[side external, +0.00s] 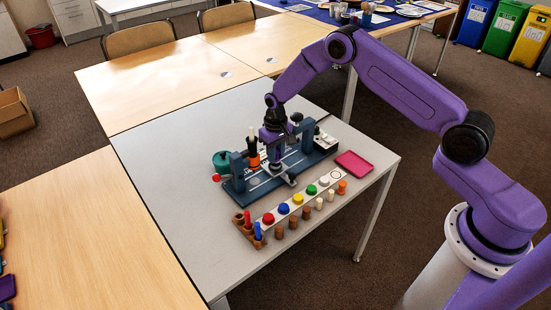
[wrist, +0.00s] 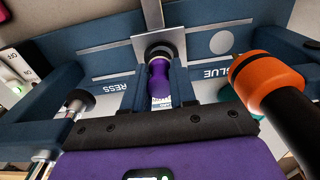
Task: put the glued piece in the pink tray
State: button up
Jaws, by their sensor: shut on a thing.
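The pink tray (side external: 354,162) lies on the grey table, right of the dark blue work station (side external: 240,187); it looks empty. My gripper (side external: 272,163) is down over the station, well left of the tray. In the wrist view my gripper (wrist: 159,95) is shut on a small purple piece (wrist: 158,70) with a dark round end. That end is at a light metal plate; I cannot tell whether they touch. The side view does not show the piece clearly, and I see no glue on it.
An orange-tipped black nozzle (wrist: 268,80) stands close right of my gripper in the wrist view. A white strip with coloured discs (side external: 298,199) and several pegs (side external: 279,233) lie in front of the station. A brown rack (side external: 243,222) holds red and blue sticks.

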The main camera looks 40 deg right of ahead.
aim_at(277, 152)
jog(key=shift+r, duration=2.7)
jog(key=shift+r, duration=0.3)
jog(key=r, duration=0.2)
jog(key=s+r, duration=0.1)
jog(key=r, duration=0.1)
jog(key=shift+a+r, duration=0.1)
jog(key=shift+r, duration=0.1)
jog(key=s, duration=1.8)
jog(key=shift+f, duration=2.5)
jog(key=shift+d, duration=11.75)
jog(key=shift+w+a+f, duration=0.1)
jog(key=shift+w+f, duration=0.1)
jog(key=shift+f, duration=1.75)
jog(key=shift+w+a+f, duration=0.1)
jog(key=shift+w+f, duration=0.1)
jog(key=shift+f, duration=1.7)
